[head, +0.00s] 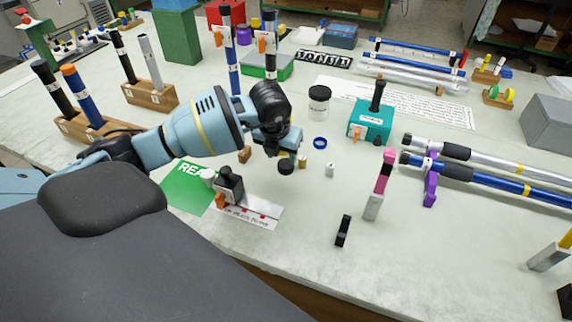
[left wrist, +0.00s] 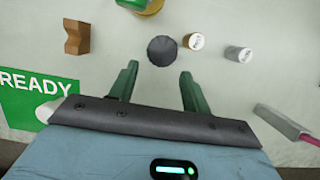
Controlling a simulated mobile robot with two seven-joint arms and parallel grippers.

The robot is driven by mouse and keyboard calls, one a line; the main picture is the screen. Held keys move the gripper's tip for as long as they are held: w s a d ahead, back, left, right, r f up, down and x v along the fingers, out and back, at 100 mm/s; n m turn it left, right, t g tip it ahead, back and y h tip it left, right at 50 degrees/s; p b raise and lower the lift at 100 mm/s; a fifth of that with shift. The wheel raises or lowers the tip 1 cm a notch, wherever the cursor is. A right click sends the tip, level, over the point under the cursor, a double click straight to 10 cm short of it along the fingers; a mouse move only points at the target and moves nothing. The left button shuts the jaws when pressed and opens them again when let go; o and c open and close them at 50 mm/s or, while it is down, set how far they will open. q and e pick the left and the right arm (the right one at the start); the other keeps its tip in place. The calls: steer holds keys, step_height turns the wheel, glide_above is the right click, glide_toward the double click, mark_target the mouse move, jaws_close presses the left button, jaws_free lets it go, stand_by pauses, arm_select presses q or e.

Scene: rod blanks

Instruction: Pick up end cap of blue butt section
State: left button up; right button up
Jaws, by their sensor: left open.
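A dark round cap (head: 286,167), which looks like the end cap, lies on the pale table; it also shows as a dark disc in the left wrist view (left wrist: 162,50). My left gripper (left wrist: 159,73) is open and empty. The cap lies just beyond its green fingertips, roughly centred between them. In the head view the left gripper (head: 273,147) hangs over the table just behind the cap, its fingers partly hidden. A blue rod section with a black grip (head: 500,184) lies at the right, propped on a purple rest (head: 430,190). My right gripper is not in view.
Close to the cap stand a brass cylinder (head: 303,161), a silver cylinder (head: 329,170) and a wooden block (left wrist: 76,37). A blue ring (head: 320,142) lies behind. A green READY card (head: 186,188) and a black device (head: 229,183) are at left.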

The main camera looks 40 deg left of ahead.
mark_target(286, 163)
arm_select(q)
steer(key=shift+w+f, duration=0.3)
steer(key=shift+f, duration=0.2)
steer(key=x, duration=0.3)
steer(key=shift+w+f, duration=0.15)
steer(key=shift+w, duration=0.2)
steer(key=shift+w+f, duration=0.15)
steer(key=shift+f, duration=0.35)
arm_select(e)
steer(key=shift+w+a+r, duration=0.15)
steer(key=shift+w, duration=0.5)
arm_select(q)
steer(key=shift+c, duration=0.3)
steer(key=c, duration=0.5)
steer(key=shift+r, duration=0.1)
steer(key=shift+c, duration=0.3)
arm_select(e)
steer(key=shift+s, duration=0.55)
arm_select(q)
step_height(286, 163, up, 10)
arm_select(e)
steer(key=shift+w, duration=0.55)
